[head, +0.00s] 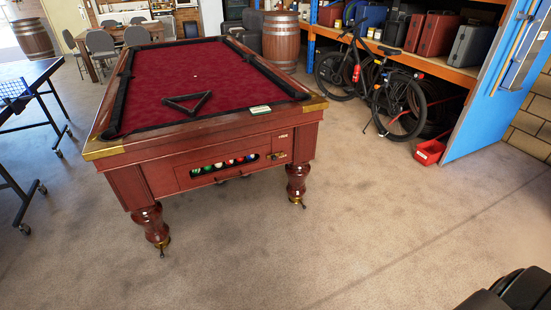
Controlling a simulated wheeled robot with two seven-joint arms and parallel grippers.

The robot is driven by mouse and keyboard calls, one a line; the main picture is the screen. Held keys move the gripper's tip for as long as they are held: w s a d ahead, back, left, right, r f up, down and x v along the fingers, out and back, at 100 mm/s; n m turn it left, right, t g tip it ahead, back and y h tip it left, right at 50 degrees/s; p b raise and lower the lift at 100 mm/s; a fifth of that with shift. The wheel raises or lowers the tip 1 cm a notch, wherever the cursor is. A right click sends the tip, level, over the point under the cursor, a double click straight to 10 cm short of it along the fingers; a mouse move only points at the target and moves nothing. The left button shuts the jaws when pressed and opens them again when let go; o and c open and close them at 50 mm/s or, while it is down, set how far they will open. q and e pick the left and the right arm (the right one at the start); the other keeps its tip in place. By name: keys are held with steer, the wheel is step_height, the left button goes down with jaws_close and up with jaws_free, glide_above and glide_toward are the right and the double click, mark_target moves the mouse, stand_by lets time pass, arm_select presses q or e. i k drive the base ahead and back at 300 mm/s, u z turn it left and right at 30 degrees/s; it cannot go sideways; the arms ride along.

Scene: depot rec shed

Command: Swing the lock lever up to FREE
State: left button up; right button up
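The lock lever (276,156) is a small brass-coloured piece on the near end of the wooden pool table (225,150), just right of the ball window (222,166). It looks roughly level, but it is too small to be sure of its exact angle. A small pale label (281,137) sits above it, too small to read clearly. Several coloured balls show behind the ball window. Neither gripper is in view, and nothing touches the lever.
The carpet in front and to the right of the pool table is clear. A table-tennis table (28,90) stands at the left. A bicycle (375,90), a red bin (430,151) and a blue door (500,90) are at the right. A triangle rack (187,103) lies on the cloth.

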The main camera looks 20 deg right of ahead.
mark_target(273, 156)
steer(key=z, duration=0.15)
steer(key=i, duration=1.85)
steer(key=u, duration=0.2)
